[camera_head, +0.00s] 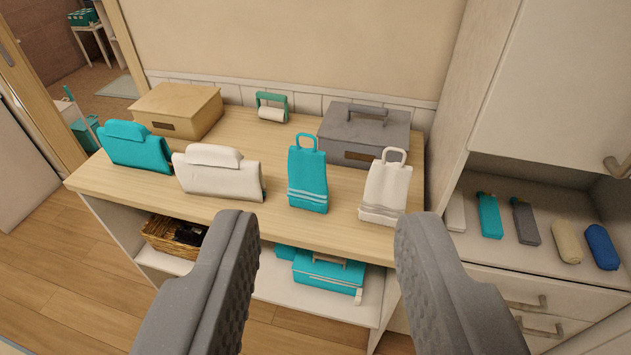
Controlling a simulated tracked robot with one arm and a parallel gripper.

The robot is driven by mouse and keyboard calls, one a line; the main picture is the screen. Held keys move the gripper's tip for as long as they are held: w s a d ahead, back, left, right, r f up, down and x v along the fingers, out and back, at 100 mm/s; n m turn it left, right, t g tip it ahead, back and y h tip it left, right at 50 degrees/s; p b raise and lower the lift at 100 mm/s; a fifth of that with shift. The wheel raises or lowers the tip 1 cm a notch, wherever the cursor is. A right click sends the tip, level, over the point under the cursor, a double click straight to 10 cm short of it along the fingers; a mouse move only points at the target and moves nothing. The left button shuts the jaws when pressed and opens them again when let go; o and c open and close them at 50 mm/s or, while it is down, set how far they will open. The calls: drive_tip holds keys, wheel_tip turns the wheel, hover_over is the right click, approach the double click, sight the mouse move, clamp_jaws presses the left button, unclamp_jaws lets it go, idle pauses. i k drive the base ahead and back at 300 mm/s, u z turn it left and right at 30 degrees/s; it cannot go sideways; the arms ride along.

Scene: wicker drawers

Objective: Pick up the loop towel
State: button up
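Two towels with loops at their tops stand near the front edge of the wooden counter (255,165). One is a teal loop towel (307,182) with pale stripes near its bottom. The other is a white loop towel (385,192) to its right, with a grey band low down. I cannot tell which of the two is meant. My gripper (328,222) is open and empty, its two grey fingers wide apart in the foreground. In the picture both towels appear above and between the fingertips, beyond them and untouched.
Folded teal (135,146) and white (218,173) items stand left on the counter. Behind are a tan box (177,108), a grey box (365,133) and a green-handled roll (271,108). A wicker basket (165,236) and teal case (320,272) sit below. The right cabinet (555,235) holds several small items.

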sight(308, 187)
drive_tip(key=i, duration=1.5)
drive_tip(key=u, duration=0.7)
